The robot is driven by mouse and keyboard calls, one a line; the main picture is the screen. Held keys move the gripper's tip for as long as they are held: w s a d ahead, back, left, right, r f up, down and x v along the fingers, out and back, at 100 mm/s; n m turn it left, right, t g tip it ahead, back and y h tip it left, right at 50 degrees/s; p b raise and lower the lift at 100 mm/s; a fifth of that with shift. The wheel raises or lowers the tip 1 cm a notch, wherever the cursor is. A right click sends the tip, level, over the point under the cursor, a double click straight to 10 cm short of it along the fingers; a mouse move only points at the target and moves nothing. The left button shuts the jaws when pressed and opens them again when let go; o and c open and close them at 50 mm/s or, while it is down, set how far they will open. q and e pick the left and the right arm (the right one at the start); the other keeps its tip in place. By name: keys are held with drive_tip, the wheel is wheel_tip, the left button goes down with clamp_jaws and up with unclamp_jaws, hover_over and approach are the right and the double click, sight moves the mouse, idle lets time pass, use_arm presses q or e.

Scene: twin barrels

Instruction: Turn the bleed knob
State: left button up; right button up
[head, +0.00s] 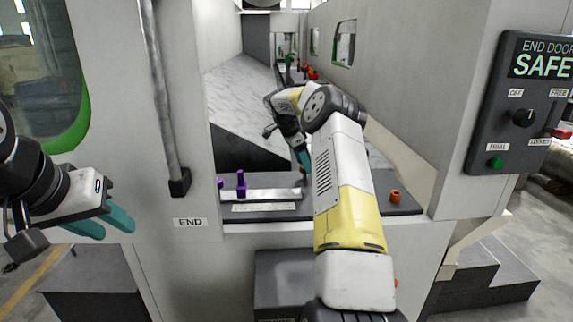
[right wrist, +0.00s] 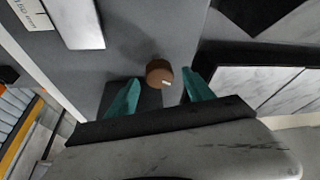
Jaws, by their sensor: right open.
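A round orange-brown knob (right wrist: 160,73) with a small white mark stands on the grey deck in the right wrist view. My right gripper (right wrist: 158,92) is open, with one teal finger on each side of the knob; I cannot tell whether either touches it. In the head view my right arm reaches through the opening, and its gripper (head: 302,160) points down near the right end of a pale strip; the knob there is mostly hidden. My left gripper (head: 117,232) is open and empty outside the opening at the left. I see no lettering naming the knob.
Purple pegs (head: 241,183) stand by the pale strip (head: 262,195). Another orange knob (head: 395,196) sits on the deck to the right. The opening's side walls flank my right arm. A control panel (head: 520,105) reading "END DOOR SAFE" is at far right.

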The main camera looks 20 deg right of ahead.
drive_tip(key=shift+d+f, duration=0.15)
drive_tip(key=shift+f, duration=0.35)
clamp_jaws()
drive_tip(key=shift+r, duration=0.1)
drive_tip(key=shift+s+n+t, duration=0.1)
drive_tip(key=shift+n+t, duration=0.4)
drive_tip(key=shift+n, duration=0.6)
drive_tip(key=shift+d+n+t, duration=0.1)
drive_tip(key=shift+n+t, duration=0.6)
drive_tip(key=shift+n, duration=1.1)
